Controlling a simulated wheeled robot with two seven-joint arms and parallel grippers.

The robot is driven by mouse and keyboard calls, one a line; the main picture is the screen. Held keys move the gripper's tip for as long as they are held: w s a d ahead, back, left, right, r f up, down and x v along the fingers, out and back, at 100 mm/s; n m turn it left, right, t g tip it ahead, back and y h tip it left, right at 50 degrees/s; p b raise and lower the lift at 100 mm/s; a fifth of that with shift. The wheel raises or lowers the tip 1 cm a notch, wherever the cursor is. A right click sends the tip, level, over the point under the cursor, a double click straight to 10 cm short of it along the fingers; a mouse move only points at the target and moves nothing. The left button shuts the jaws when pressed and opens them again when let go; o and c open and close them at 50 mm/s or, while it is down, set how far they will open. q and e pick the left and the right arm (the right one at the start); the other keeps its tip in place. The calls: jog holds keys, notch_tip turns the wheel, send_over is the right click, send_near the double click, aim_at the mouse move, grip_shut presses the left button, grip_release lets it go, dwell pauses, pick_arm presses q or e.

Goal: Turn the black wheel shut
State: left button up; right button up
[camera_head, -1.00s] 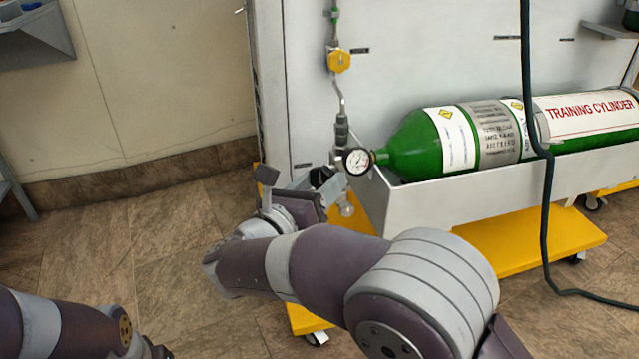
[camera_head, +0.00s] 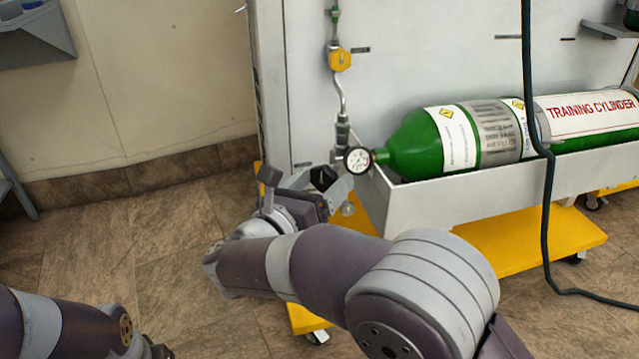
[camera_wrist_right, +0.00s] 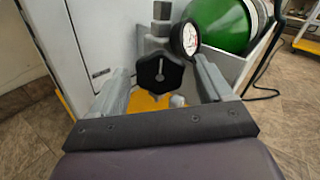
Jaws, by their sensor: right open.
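The black wheel (camera_wrist_right: 161,73) faces the camera in the right wrist view, with a pale line on its face. In the head view the black wheel (camera_head: 323,178) shows small, partly hidden by my right gripper (camera_head: 326,190). In the right wrist view my right gripper (camera_wrist_right: 165,90) is open, one finger to each side of the wheel, with visible gaps; whether it touches the wheel cannot be told. A round gauge (camera_head: 358,160) sits right of the wheel, on the neck of the green cylinder (camera_head: 415,148). My left arm shows at lower left; its gripper is out of view.
The cylinder lies in a grey trough (camera_head: 480,198) on a yellow wheeled base (camera_head: 530,250). A pipe with a yellow fitting (camera_head: 340,60) rises on the grey panel above the wheel. A dark hose (camera_head: 545,200) hangs at the right. Floor at left is clear.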

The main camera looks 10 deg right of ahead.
jog(key=shift+a+r, duration=0.1)
jog(key=p+v, duration=0.2)
jog(key=v, duration=0.1)
jog(key=p+v, duration=0.1)
jog(key=shift+s+a+r, duration=0.25)
jog(key=shift+r, duration=0.1)
jog(key=p, duration=0.3)
send_near(321, 178)
jog(key=shift+s+a+f, duration=0.25)
jog(key=shift+s+a, duration=0.35)
jog(key=shift+s+a+f, duration=0.2)
jog(key=shift+s+a, duration=0.4)
